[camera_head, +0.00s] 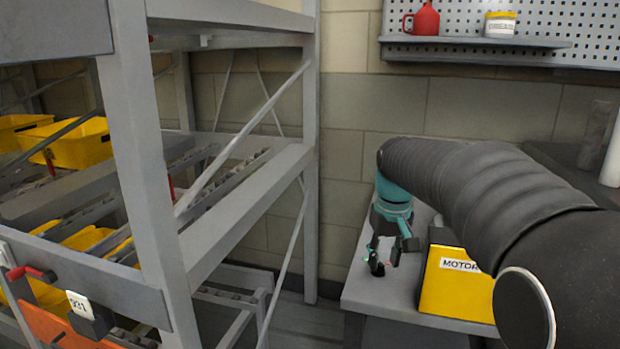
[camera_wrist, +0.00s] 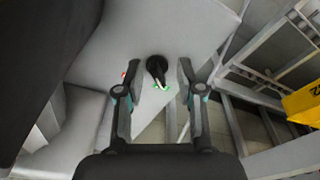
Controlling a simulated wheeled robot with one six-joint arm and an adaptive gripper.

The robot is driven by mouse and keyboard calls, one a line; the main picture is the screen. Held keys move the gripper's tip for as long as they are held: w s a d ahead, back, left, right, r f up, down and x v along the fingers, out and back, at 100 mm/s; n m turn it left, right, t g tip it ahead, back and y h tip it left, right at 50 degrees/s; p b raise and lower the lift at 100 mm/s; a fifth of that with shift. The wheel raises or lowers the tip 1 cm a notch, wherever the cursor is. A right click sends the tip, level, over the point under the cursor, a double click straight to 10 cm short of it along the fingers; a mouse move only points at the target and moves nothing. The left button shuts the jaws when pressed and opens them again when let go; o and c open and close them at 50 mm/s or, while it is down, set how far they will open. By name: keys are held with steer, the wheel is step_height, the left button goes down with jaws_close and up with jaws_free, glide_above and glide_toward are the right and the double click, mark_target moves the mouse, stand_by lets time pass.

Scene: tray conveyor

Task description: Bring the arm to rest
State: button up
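My arm, in a black ribbed cover, reaches from the right edge of the head view to the grey table. My gripper (camera_head: 390,258) points down over the table's left part, left of a yellow box labelled MOTOR (camera_head: 457,286). In the wrist view my gripper (camera_wrist: 157,72) has its two dark fingers spread apart with nothing pinched between them. A small black item (camera_wrist: 156,68) with green lights shows beyond the gap between the fingertips. I cannot tell whether it touches them. A red spot shows by the left fingertip.
The grey table (camera_head: 388,294) stands against the block wall. A grey rack (camera_head: 160,190) with yellow bins (camera_head: 75,147) fills the left side. A wall shelf (camera_head: 470,42) holds a red can (camera_head: 426,20) and a white-and-yellow tub (camera_head: 500,25). A floor gap separates rack and table.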

steer(key=s+f+m+t, duration=0.1)
steer(key=s+f+t, duration=0.1)
steer(key=s, duration=1.1)
steer(key=s+f+t, duration=0.2)
steer(key=s, duration=1.1)
steer(key=shift+s+f+m, duration=0.25)
steer(key=shift+f+m, duration=0.05)
steer(key=shift+m, duration=0.1)
